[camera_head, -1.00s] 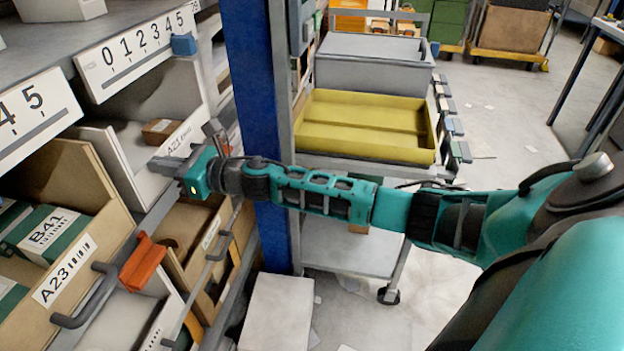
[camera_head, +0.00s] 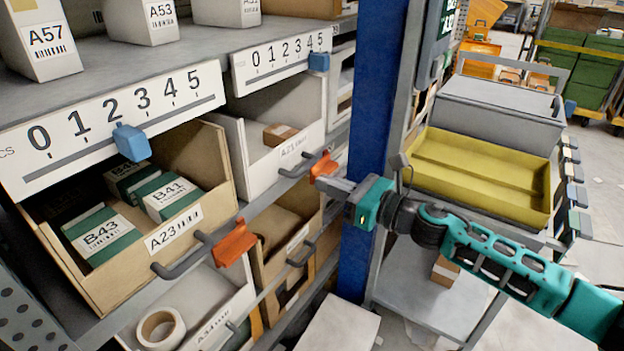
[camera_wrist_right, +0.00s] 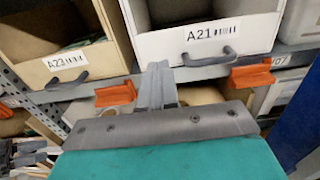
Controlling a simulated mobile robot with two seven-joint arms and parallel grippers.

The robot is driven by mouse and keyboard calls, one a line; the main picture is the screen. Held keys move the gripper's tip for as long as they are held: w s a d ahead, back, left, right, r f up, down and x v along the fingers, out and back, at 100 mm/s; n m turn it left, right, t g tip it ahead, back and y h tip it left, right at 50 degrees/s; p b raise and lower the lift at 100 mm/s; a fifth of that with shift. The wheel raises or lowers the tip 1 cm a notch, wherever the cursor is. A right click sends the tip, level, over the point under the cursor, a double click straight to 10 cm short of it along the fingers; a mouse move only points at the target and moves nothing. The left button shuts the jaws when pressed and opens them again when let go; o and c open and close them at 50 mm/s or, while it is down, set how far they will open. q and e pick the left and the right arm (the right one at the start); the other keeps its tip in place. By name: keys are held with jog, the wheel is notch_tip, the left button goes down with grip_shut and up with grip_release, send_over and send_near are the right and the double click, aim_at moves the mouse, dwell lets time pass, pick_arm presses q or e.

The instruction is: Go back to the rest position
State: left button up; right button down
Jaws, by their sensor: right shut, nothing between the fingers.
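My right gripper (camera_head: 338,184) is shut and empty. In the head view it points left, in front of the rack and just beside the orange clip near the drawer labelled A21 (camera_head: 290,152). In the right wrist view its closed fingers (camera_wrist_right: 157,88) point toward the rack, below and between drawers A23 (camera_wrist_right: 66,62) and A21. The right arm reaches in from the lower right of the head view, in front of the blue post. My left gripper is in neither view.
Drawer A23 (camera_head: 220,192) holds green and white boxes such as B41 (camera_head: 170,198). A blue post (camera_head: 372,120) stands right behind my gripper. A trolley with a yellow tray (camera_head: 478,176) stands to the right. Orange clips (camera_head: 234,243) stick out from the rack.

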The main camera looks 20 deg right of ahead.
pick_arm(q)
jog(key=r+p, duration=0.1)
jog(key=p, duration=0.1)
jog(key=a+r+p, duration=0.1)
jog(key=p, duration=0.1)
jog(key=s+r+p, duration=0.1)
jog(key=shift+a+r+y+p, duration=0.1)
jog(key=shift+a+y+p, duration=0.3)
pick_arm(e)
jog(key=s+a+f+n+g+h, duration=0.1)
jog(key=s+f+n+h, duration=0.3)
jog(key=s+f+n, duration=0.5)
jog(key=s+a+f+n+g+h, duration=0.1)
jog(key=s+f+n+g+h, duration=0.1)
jog(key=s+f+n+h, duration=0.3)
jog(key=s+f+n, duration=0.4)
jog(key=s+n, duration=0.5)
jog(key=n, duration=0.7)
jog(key=shift+f+n, duration=0.2)
jog(key=shift+n, duration=0.2)
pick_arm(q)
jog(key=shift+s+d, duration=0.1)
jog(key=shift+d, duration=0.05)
pick_arm(e)
jog(key=shift+a, duration=0.1)
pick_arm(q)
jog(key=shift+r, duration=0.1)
